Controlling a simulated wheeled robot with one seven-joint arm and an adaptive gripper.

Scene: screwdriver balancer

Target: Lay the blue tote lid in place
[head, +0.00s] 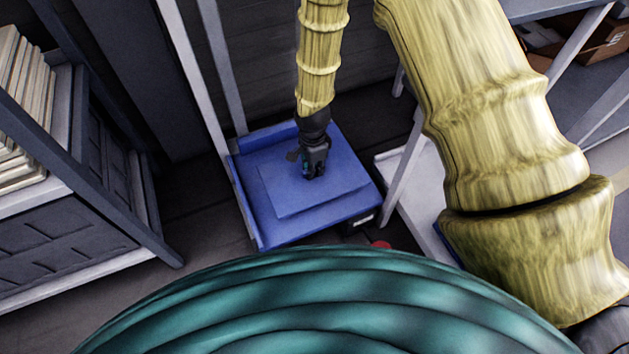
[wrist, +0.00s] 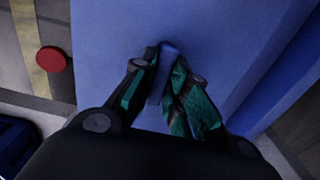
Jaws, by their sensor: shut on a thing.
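The blue lid (head: 287,197) is a flat panel over the blue tote (head: 258,227) in the head view. It appears slightly turned against the tote's outline, with tote showing around it. I cannot tell whether the lid rests on the tote or hangs just above it. My gripper (head: 315,173) points down at the middle of the lid. In the wrist view my gripper (wrist: 166,82) has its teal fingers shut on the lid's upright blue handle (wrist: 169,52). The lid (wrist: 105,40) fills much of that view. The tote's inside is hidden.
A shelf rack with pale stacked items (head: 22,85) stands at the left. Pale rack posts (head: 203,75) rise close beside the tote. A round red object (wrist: 53,59) lies near the tote's front. A brown box (head: 590,40) sits on a shelf at upper right.

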